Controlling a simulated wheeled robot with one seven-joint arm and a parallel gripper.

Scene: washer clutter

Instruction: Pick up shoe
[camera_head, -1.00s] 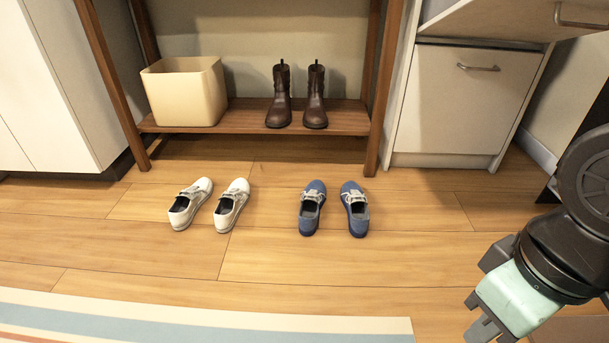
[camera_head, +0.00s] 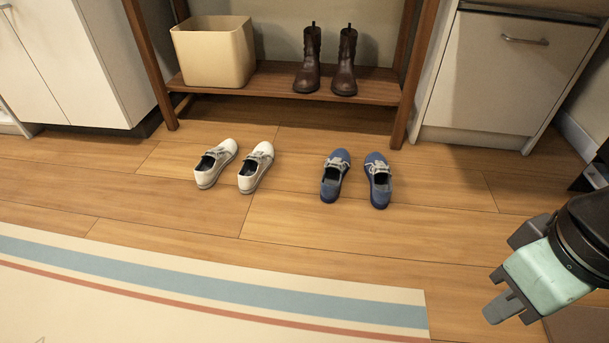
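A pair of white shoes stands on the wood floor, a left one (camera_head: 215,163) and a right one (camera_head: 256,167). To their right is a pair of blue shoes, a left one (camera_head: 335,175) and a right one (camera_head: 378,180). A pair of brown boots, left (camera_head: 309,61) and right (camera_head: 344,63), stands on the low shelf. My gripper (camera_head: 499,291) is at the lower right, well apart from all the shoes. I see no shoe in it. The gap between its fingers is hard to make out from this angle.
The wooden shelf (camera_head: 275,84) has upright posts and holds a cream bin (camera_head: 214,53). White cabinets stand at the left (camera_head: 85,65) and right (camera_head: 490,80). A striped rug (camera_head: 180,300) covers the near floor. The wood floor between rug and shoes is clear.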

